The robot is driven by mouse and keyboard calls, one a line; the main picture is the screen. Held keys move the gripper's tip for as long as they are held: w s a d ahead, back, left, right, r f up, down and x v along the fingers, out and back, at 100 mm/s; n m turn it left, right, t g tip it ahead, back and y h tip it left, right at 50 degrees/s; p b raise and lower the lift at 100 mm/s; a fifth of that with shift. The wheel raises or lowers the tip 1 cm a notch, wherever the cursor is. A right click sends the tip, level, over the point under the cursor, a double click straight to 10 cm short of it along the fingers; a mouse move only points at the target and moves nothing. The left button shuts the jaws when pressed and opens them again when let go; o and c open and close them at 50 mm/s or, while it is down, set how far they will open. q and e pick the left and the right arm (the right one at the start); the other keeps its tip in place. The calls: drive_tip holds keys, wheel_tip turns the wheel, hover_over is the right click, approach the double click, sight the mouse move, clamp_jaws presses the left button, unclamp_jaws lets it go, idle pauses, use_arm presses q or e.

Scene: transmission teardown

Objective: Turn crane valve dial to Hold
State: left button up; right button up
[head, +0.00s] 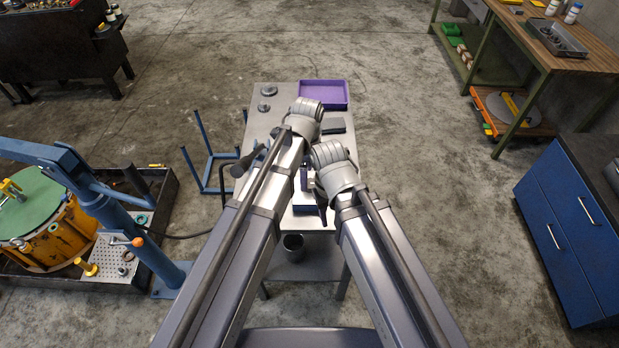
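A blue crane (95,195) stands at the left, its boom reaching over a yellow transmission housing with a green top. An orange knob (137,242) sits on the crane's post; I cannot tell whether it is the valve dial, and no Hold marking is readable. My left gripper (247,163) is over the left edge of the metal table, partly hidden by its arm and well away from the crane. My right gripper (318,198) is over the table's middle, mostly hidden behind its wrist. The opening of both grippers is unclear.
The metal table (264,124) holds a purple tray (322,94) and small round parts. A blue frame stand (208,165) is left of it. A grey container (293,247) sits on the lower shelf. A blue cabinet (565,230) is at right. Floor between is mostly clear.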

sight(310, 183)
use_arm(q)
drive_tip(key=w+m, duration=0.1)
drive_tip(key=w+d+m, duration=0.1)
drive_tip(key=w+m, duration=0.1)
drive_tip(key=shift+w, duration=0.2)
drive_tip(key=shift+f, duration=0.1)
wheel_tip(310, 183, down, 8)
drive_tip(key=b, duration=0.8)
drive_tip(key=shift+r, duration=0.2)
drive_tip(key=shift+c, duration=0.4)
clamp_jaws()
